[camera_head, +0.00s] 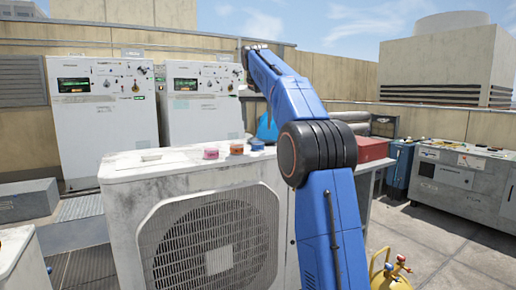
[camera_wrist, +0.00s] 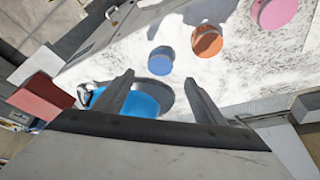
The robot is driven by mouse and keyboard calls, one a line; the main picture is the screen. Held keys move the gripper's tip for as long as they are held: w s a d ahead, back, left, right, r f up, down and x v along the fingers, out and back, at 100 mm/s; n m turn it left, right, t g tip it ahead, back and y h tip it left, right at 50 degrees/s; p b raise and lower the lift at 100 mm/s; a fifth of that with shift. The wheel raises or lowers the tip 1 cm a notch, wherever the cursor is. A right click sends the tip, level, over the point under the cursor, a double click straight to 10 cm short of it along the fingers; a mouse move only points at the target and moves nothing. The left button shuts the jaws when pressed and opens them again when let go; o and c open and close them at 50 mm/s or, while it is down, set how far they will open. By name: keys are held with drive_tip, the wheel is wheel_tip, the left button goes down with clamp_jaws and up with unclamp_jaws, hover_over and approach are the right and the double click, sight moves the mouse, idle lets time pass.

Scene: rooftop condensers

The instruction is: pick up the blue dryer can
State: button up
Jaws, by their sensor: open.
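My gripper (camera_wrist: 159,77) is open in the wrist view, its two fingers apart over the white condenser top (camera_wrist: 120,65). A small round blue can (camera_wrist: 160,61) stands just beyond the fingertips, with nothing held. It also shows on the condenser top in the head view (camera_head: 257,145). A larger rounded blue object (camera_wrist: 135,101) lies nearer the palm, partly hidden by the left finger. A blue shape (camera_head: 267,128) stands behind the small can in the head view. I cannot tell which of the two blue things is the dryer can.
An orange can (camera_head: 237,148) and a pink can (camera_head: 211,153) stand left of the small blue one. A red box (camera_head: 371,148) is to the right. White control cabinets (camera_head: 103,120) stand behind. A yellow cylinder (camera_head: 388,277) is on the floor, lower right.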

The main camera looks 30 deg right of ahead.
sight(258, 143)
drive_tip(key=shift+x, duration=4.6)
drive_tip(key=shift+a, duration=0.15)
drive_tip(key=c, duration=1.2)
